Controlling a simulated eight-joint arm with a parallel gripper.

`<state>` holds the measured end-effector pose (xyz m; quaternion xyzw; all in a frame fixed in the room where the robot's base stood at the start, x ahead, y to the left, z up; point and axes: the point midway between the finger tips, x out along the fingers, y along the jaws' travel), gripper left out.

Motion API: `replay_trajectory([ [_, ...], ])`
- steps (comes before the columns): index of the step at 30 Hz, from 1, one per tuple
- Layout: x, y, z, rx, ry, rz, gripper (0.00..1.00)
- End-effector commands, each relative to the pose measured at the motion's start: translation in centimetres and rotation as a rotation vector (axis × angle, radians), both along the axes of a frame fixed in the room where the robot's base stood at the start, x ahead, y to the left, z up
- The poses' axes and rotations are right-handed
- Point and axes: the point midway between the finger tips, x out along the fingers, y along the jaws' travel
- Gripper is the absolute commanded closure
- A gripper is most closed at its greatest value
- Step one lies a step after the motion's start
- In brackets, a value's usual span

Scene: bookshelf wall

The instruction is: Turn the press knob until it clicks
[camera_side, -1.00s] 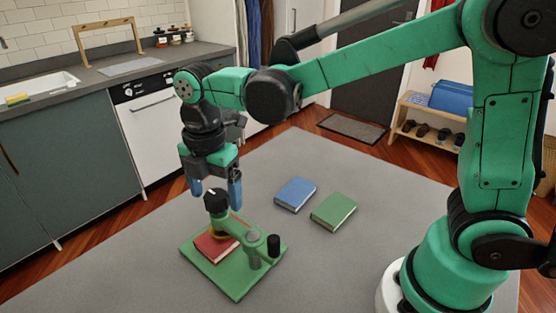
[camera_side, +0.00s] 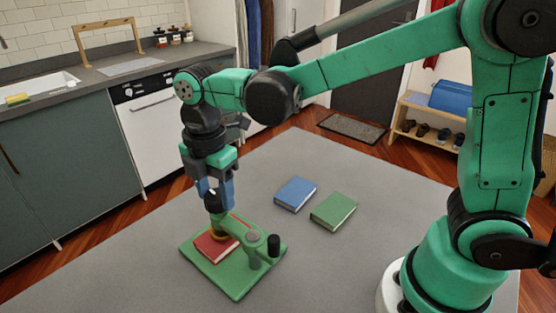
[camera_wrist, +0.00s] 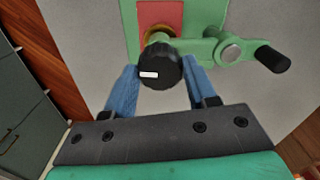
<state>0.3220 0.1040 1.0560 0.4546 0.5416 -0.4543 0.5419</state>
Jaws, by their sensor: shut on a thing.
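The press stands on a green base plate (camera_side: 238,292) on the grey table, with a green arm (camera_side: 243,228) and a black side handle (camera_side: 274,245). Its black knob (camera_wrist: 160,66) has a white mark on its side and sits at the end of the press arm. A red book (camera_side: 215,245) lies on the base plate under the knob. My gripper (camera_side: 213,207) points down over the press. Its blue fingers are shut on the knob, one on each side, as the wrist view (camera_wrist: 159,80) also shows. In the side view the fingers partly hide the knob.
A blue book (camera_side: 295,194) and a green book (camera_side: 334,211) lie flat on the table to the right of the press. The table (camera_side: 330,265) around them is clear. Kitchen counters stand behind on the left.

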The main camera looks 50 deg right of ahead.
Motion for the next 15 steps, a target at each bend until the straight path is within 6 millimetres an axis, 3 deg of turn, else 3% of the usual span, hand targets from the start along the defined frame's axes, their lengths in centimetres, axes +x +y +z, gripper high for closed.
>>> replay_trajectory([
  [15, 0.01, 0.00, 0.01, 0.000, 0.002, -0.453, 1.00],
])
